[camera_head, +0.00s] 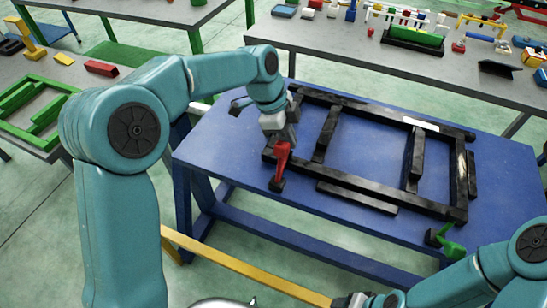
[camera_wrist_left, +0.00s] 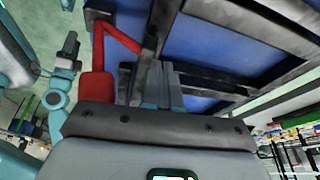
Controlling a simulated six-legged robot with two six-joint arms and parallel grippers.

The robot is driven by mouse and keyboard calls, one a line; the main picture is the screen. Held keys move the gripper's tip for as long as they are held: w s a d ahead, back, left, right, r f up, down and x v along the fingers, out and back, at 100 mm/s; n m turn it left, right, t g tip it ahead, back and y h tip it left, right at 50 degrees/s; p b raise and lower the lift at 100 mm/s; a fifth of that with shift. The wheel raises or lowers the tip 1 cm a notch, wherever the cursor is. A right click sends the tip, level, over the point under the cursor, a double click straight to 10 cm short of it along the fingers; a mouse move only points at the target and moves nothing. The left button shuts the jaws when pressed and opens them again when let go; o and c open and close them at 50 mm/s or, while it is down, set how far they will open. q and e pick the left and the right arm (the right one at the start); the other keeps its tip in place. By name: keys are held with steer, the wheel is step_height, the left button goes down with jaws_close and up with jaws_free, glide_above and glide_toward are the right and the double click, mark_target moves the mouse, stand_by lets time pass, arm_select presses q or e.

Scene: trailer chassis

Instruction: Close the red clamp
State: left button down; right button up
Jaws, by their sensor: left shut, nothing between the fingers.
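The red clamp (camera_head: 282,162) sits at the front left corner of the black chassis frame (camera_head: 352,199), on the blue table. Its red handle stands up in the head view. In the left wrist view the red clamp (camera_wrist_left: 97,86) shows as a thick red grip with a thin bent red bar. My left gripper (camera_head: 280,135) is shut and empty, right by the clamp; its fingers (camera_wrist_left: 160,82) are to the right of the red grip in the wrist view. I cannot tell whether they touch. My right gripper (camera_head: 354,300) is low at the bottom edge, partly cut off.
A green clamp (camera_head: 446,241) is at the table's front right. A dark clamp (camera_head: 240,105) is at the back left. The blue table (camera_head: 225,140) has bare room left of the frame. Grey tables with parts stand behind and left.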

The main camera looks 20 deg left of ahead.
arm_select(q)
steer(key=shift+w+f, duration=0.15)
steer(key=shift+f, duration=0.15)
steer(key=shift+w+f, duration=0.25)
arm_select(e)
steer(key=shift+f, duration=0.25)
arm_select(q)
steer(key=shift+w, duration=0.1)
steer(key=shift+d+r, duration=0.1)
steer(key=shift+r, duration=0.45)
steer(key=w+a+r+p, duration=0.3)
steer(key=w+r, duration=0.3)
steer(key=r, duration=0.4)
steer(key=shift+r, duration=0.15)
arm_select(e)
steer(key=r, duration=0.1)
steer(key=a+r, duration=0.1)
steer(key=r, duration=0.2)
steer(key=shift+w+a, duration=0.35)
steer(key=shift+w, duration=0.05)
arm_select(q)
steer(key=shift+a, duration=0.15)
